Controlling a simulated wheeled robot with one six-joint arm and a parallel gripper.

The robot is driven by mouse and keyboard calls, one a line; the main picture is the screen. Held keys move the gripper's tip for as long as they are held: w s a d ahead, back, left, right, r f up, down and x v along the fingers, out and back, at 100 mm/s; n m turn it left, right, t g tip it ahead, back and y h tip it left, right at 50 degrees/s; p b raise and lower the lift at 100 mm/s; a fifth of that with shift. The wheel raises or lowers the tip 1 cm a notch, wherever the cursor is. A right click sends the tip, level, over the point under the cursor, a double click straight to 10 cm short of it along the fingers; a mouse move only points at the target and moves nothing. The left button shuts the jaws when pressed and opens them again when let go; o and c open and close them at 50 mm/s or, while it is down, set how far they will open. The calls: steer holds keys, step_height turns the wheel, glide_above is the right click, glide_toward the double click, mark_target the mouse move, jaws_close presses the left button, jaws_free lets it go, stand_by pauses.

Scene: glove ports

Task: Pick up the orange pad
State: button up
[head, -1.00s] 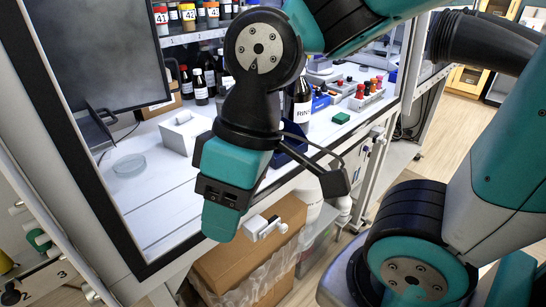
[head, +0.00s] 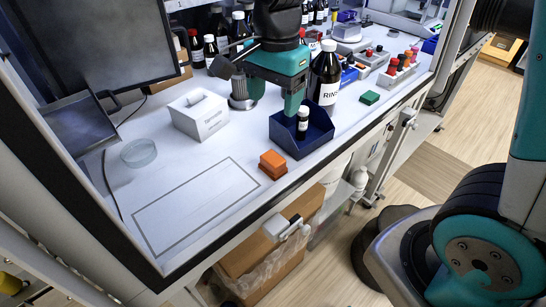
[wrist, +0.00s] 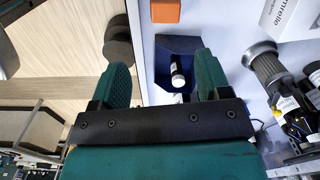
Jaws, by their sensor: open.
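The orange pad (head: 272,164) is a small block lying on the white bench, just left of the blue bin (head: 316,142) and near the bench's front edge. In the wrist view the orange pad (wrist: 165,11) is at the top edge, partly cut off, beyond the fingertips. My gripper (head: 292,106) is above the blue bin, to the right of and behind the pad. In the wrist view my gripper (wrist: 165,76) has its two fingers wide apart with nothing held. A small dark bottle (wrist: 178,72) in the bin shows between them.
A white box (head: 199,116) and a glass dish (head: 139,153) stand left of the pad. A tall dark bottle (head: 324,75) stands behind the bin; a green pad (head: 370,97) lies to its right. An outlined rectangle of bare bench is left of the orange pad.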

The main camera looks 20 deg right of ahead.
steer(key=w+m, duration=0.1)
steer(key=m, duration=0.1)
steer(key=p, duration=0.2)
glide_above(273, 158)
step_height(273, 158, down, 12)
steer(key=shift+f, duration=0.15)
steer(key=shift+f+p, duration=1.05)
steer(key=shift+f, duration=1.65)
steer(key=c, duration=0.7)
